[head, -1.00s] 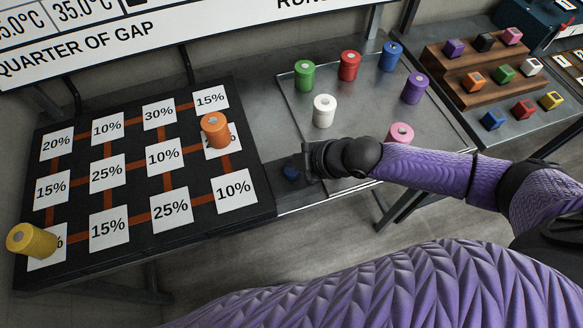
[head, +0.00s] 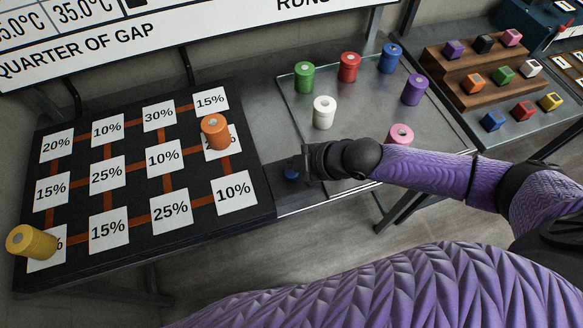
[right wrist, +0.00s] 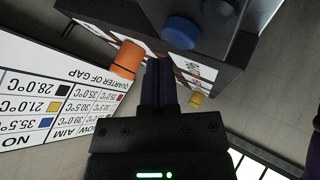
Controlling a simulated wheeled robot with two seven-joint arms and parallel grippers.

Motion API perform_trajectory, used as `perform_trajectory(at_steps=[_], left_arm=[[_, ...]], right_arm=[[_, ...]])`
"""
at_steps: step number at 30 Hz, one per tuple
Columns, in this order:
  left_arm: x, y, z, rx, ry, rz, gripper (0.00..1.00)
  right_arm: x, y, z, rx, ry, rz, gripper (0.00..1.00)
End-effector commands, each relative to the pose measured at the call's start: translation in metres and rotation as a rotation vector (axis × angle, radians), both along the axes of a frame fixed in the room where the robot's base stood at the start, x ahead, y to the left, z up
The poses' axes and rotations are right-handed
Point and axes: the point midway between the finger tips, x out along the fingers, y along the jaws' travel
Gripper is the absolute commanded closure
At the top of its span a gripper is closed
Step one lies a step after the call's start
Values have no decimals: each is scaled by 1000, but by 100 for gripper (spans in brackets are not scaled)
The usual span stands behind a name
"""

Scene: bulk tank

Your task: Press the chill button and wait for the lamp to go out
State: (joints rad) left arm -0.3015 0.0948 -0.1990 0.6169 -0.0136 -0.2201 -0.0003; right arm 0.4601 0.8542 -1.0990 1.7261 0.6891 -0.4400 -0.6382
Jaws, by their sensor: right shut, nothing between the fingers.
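The blue round button (head: 291,173) sits on the grey panel just right of the black board; I take it as the chill button. In the right wrist view the button (right wrist: 181,32) shows as a blue disc on a dark surface. My right gripper (head: 300,167) is right beside the button in the head view and partly covers it. In the right wrist view its fingers (right wrist: 159,66) are shut and empty, and appear apart from the button. I cannot make out a lamp. My left gripper is not in view.
The black board (head: 92,143) carries percentage cards, an orange cylinder (head: 215,132) and a yellow cylinder (head: 32,242). A grey tray (head: 350,110) holds several coloured cylinders, with the pink one (head: 401,134) close behind my right arm. A wooden step rack (head: 450,78) holds coloured cubes.

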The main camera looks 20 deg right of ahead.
Motion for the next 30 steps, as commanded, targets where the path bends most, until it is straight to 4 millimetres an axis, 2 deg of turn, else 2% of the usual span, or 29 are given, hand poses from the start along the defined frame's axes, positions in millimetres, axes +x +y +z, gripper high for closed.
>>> perform_trajectory(at_steps=[20,30], left_arm=[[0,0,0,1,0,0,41],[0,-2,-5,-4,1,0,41]], right_arm=[[0,0,0,0,0,0,100],[0,0,-9,0,0,0,100]])
